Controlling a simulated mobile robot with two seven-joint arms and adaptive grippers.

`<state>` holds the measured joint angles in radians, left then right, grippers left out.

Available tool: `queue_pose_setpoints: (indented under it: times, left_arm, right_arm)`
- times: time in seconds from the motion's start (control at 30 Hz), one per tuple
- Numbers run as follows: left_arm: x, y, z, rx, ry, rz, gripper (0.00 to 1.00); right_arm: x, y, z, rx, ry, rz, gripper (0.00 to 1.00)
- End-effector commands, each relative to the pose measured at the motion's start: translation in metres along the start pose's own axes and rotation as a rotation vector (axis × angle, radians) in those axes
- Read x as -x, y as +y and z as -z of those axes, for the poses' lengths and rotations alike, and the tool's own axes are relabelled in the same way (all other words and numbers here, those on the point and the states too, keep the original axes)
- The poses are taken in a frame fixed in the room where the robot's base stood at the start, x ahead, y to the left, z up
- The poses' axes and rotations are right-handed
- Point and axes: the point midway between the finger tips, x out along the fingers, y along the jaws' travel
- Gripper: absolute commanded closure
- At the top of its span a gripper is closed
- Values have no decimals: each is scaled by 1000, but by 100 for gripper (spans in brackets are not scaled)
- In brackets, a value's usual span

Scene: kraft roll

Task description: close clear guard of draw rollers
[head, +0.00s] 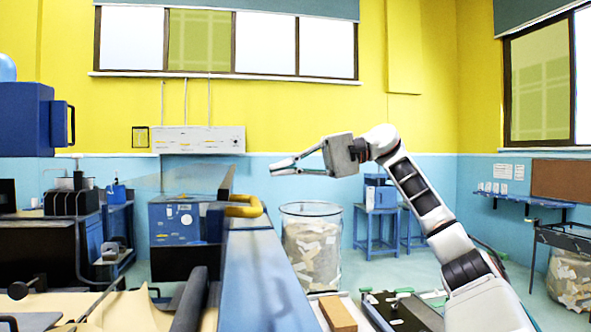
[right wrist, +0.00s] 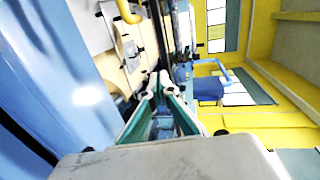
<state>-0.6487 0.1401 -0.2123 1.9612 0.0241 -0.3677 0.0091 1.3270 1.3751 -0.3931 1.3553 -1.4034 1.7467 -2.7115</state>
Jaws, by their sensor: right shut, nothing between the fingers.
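The clear guard (head: 197,179) shows as a see-through panel at centre left in the head view, raised at a slant above the machine. Its faint outline makes its exact angle hard to tell. A yellow handle (head: 245,207) sits beside its right end, at the end of the blue machine frame. My right gripper (head: 274,167) is shut and empty, above and to the right of the handle, apart from it. In the right wrist view, the fingertips (right wrist: 158,90) come together, and a yellow handle (right wrist: 129,12) shows at the top. My left gripper is not in view.
The blue machine beam (head: 262,285) runs along the lower middle. Brown paper (head: 125,310) and a dark roller (head: 190,300) lie to its left. A clear bin of scraps (head: 312,250) stands behind. A brown block (head: 338,314) lies at the lower middle. Air around my right gripper is clear.

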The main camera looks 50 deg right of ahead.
Motion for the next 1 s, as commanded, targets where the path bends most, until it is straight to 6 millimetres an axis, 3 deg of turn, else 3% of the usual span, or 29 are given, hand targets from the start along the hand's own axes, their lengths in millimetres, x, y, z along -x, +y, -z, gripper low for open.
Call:
queue_pose_setpoints:
  times: [0.2, 0.4, 1.0]
  left_arm:
    - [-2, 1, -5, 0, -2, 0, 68]
    - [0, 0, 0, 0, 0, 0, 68]
    - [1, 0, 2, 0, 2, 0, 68]
  right_arm:
    - [-43, 0, -1, 1, -3, 0, 100]
    - [-67, -10, 0, 1, -2, 1, 100]
    - [-77, -13, 0, -1, 0, 0, 100]
